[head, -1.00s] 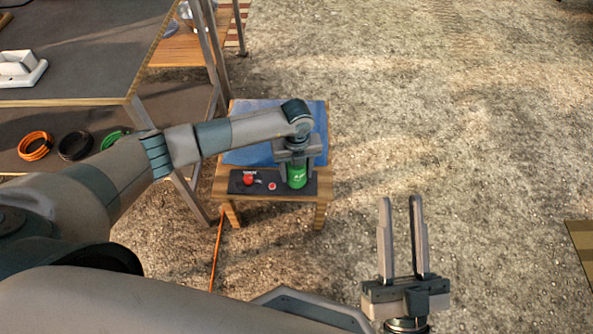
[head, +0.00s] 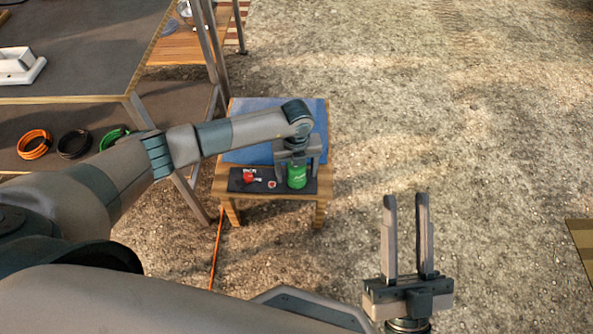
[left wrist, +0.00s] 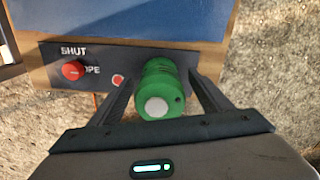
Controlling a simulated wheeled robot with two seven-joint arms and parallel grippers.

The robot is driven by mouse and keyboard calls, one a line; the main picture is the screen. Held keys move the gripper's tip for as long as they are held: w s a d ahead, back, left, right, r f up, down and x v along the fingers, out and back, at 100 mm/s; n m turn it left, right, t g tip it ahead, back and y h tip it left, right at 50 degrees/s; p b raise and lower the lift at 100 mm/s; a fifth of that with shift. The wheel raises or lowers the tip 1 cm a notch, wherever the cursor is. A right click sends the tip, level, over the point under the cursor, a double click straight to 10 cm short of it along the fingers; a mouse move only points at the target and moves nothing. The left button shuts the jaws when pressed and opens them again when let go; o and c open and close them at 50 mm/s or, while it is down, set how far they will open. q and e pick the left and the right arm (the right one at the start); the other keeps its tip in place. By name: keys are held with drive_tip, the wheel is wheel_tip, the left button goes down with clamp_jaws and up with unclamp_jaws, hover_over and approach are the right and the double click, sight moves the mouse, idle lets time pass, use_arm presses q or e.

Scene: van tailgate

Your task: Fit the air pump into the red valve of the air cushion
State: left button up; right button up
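The green air pump (head: 297,177) stands on a dark panel (head: 237,181) on a small wooden table. In the left wrist view, the pump (left wrist: 158,92) shows a pale round end. My left gripper (head: 297,164) is over it with its fingers on either side, a gap visible at both in the left wrist view. Left of the pump is a small red round fitting (left wrist: 118,80), probably the red valve. Further left is a red knob (left wrist: 72,70) marked SHUT and apparently OPEN. A blue surface (left wrist: 150,18), apparently the air cushion, lies behind the panel. My right gripper (head: 405,205) is open and empty.
A grey-topped bench (head: 70,50) with metal legs stands at left. Its lower shelf holds orange (head: 35,144), black (head: 74,145) and green (head: 115,139) coils. An orange line (head: 216,250) runs down to the ground beside the table.

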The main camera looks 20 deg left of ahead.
use_arm(q)
drive_tip(key=shift+r, duration=0.25)
wheel_tip(320, 180, up, 3)
drive_tip(key=p, duration=0.3)
wheel_tip(320, 180, up, 3)
drive_tip(key=shift+f+p, duration=0.2)
drive_tip(key=shift+p, duration=1)
use_arm(e)
wheel_tip(320, 180, down, 17)
drive_tip(key=w+d+g+h, duration=0.2)
drive_tip(key=w+g+h, duration=0.1)
drive_tip(key=g, duration=0.8)
use_arm(q)
wheel_tip(320, 180, up, 3)
drive_tip(key=shift+f+p, duration=0.1)
drive_tip(key=shift+p, duration=1.1)
wheel_tip(320, 180, up, 8)
drive_tip(key=p, duration=0.7)
drive_tip(key=shift+r, duration=0.25)
use_arm(e)
drive_tip(key=s+d+f+m+g+h, duration=0.1)
drive_tip(key=s+d+f+g+h, duration=0.4)
drive_tip(key=s+d+f+g, duration=0.3)
drive_tip(key=shift+s+d+f+g, duration=0.15)
drive_tip(key=shift+s+d+g, duration=0.7)
drive_tip(key=shift+d, duration=0.9)
